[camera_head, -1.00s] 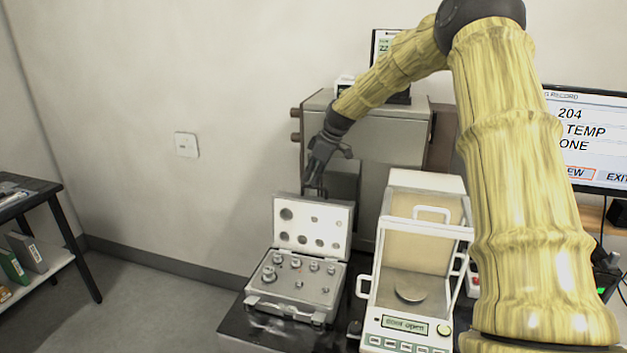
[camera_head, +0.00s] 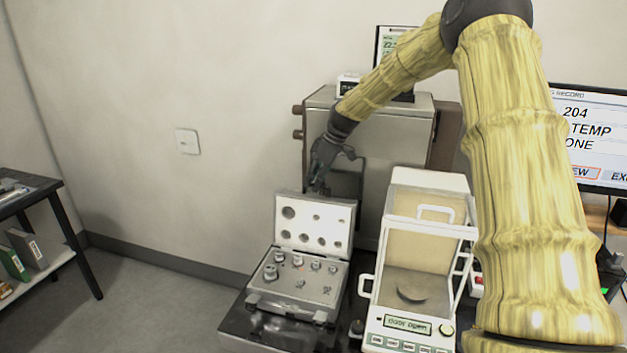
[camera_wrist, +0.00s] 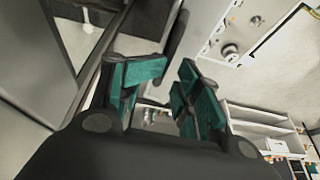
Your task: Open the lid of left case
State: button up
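The left case (camera_head: 297,286) is a silver weight case on the dark table, with several metal weights in its base. Its lid (camera_head: 316,221) stands raised at the back, its pale inner side with round recesses facing forward. Part of the case also shows at the upper right of the wrist view (camera_wrist: 215,48). My gripper (camera_head: 318,187) is just above and behind the lid's top edge, pointing down. In the wrist view its two teal fingers (camera_wrist: 165,95) stand apart with no object seen between them. I cannot tell whether a finger touches the lid.
A balance (camera_head: 400,326) with a clear chamber stands close right of the case, its display reading door open. A grey cabinet (camera_head: 385,150) stands behind my gripper. A monitor (camera_head: 590,135) is at the right. A dark side table (camera_head: 45,190) is far left, with open floor between.

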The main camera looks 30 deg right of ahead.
jog(key=shift+s+r+p, duration=0.15)
jog(key=shift+r+p, duration=0.15)
jog(key=shift+r, duration=0.3)
jog(key=shift+s+r+p, duration=0.15)
jog(key=shift+r+p, duration=0.1)
jog(key=shift+r, duration=0.3)
jog(key=p+v, duration=0.6)
jog(key=v, duration=0.4)
dwell(0.6)
jog(key=shift+d, duration=0.1)
jog(key=v, duration=1.2)
jog(key=shift+s+f, duration=0.1)
jog(key=shift+f, duration=0.05)
dwell(0.4)
